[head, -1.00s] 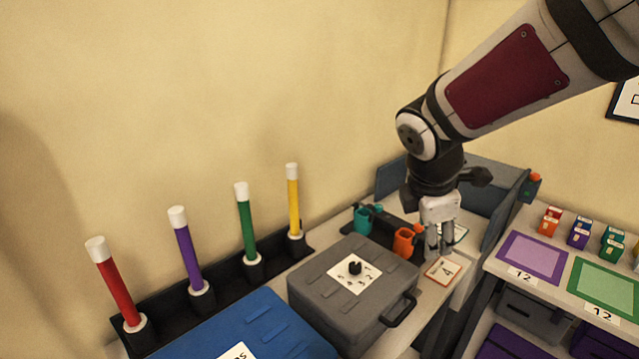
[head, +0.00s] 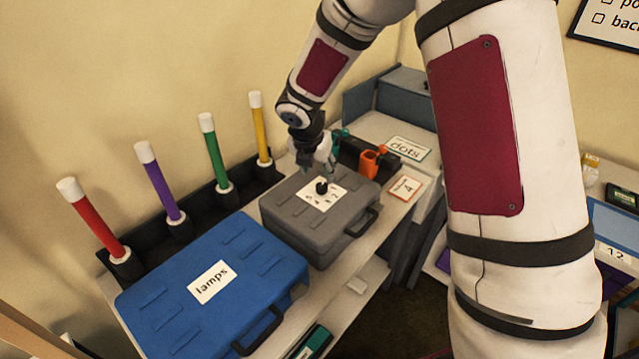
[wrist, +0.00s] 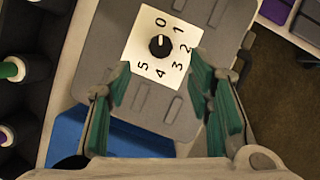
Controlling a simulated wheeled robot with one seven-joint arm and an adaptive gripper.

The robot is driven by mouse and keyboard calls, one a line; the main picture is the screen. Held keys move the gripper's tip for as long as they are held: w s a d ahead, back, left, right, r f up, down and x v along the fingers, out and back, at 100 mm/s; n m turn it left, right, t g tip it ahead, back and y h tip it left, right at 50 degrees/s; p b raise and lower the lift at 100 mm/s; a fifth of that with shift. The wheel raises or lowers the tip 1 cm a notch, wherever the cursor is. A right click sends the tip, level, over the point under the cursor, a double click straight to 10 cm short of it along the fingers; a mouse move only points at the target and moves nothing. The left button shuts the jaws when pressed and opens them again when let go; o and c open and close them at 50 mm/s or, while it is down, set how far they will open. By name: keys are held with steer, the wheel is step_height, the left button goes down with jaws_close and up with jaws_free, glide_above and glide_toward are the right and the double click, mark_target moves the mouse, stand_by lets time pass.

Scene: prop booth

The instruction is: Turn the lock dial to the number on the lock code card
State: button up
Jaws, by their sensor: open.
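The lock dial is a black knob (wrist: 158,45) on a white square plate (wrist: 140,67) numbered 0 to 5. Its white mark points toward 0. It sits on the lid of a grey case (head: 338,232); the knob also shows in the head view (head: 321,187). The lock code card (head: 404,188), white with an orange edge, lies right of the case and reads 4. My gripper (wrist: 160,64) is open and empty above the case, its green-padded fingers on either side of the knob in the wrist view. I cannot tell its height above the dial.
A blue case labelled lamps (head: 228,283) stands left of the grey case. Several coloured tubes stand in a black rack (head: 204,208) along the wall.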

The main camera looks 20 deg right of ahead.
mark_target(321, 186)
steer(key=x, duration=0.8)
steer(key=shift+w+d+f, duration=0.1)
steer(key=shift+d+f, duration=0.05)
steer(key=shift+c, duration=0.4)
jaws_close()
